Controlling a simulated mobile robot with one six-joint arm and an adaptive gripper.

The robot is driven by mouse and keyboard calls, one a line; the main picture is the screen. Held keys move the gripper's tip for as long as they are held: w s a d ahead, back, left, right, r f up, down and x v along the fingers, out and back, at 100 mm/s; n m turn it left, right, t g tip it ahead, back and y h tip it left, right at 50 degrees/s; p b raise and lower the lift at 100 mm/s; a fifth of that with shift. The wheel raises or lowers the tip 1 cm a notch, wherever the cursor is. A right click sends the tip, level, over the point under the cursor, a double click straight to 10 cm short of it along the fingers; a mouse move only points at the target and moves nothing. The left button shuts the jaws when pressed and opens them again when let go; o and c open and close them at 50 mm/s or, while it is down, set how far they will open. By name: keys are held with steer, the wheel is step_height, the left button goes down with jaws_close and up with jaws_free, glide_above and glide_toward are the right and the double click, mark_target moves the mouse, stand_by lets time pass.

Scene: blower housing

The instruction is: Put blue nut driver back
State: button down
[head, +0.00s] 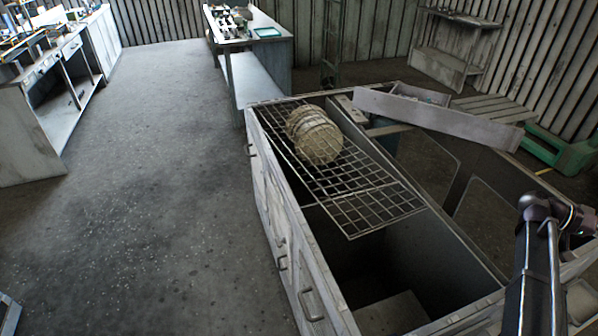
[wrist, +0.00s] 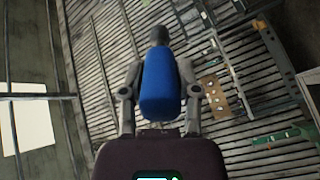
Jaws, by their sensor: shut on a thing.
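The blue nut driver (wrist: 160,85) is in the wrist view, with its blue handle between the two fingers of my gripper (wrist: 160,100). My gripper is shut on the handle. A dark grey part shows beyond the handle at the top; the rest of the tool is hidden. In the head view part of my arm shows at the lower right, but the gripper and the nut driver are out of that view. I cannot tell which place the nut driver belongs to.
A grey cabinet (head: 285,215) with an open top stands in front, with a wire grid (head: 375,208) and round discs (head: 316,138) on it. A workbench (head: 250,35) with small items is behind. Another bench stands at the left. The floor (head: 150,200) between is clear.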

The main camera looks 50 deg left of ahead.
steer(key=shift+a, duration=0.25)
steer(key=shift+a, duration=0.1)
stand_by(0.5)
steer(key=shift+s+a, duration=0.15)
steer(key=shift+a, duration=0.3)
steer(key=shift+w, duration=0.2)
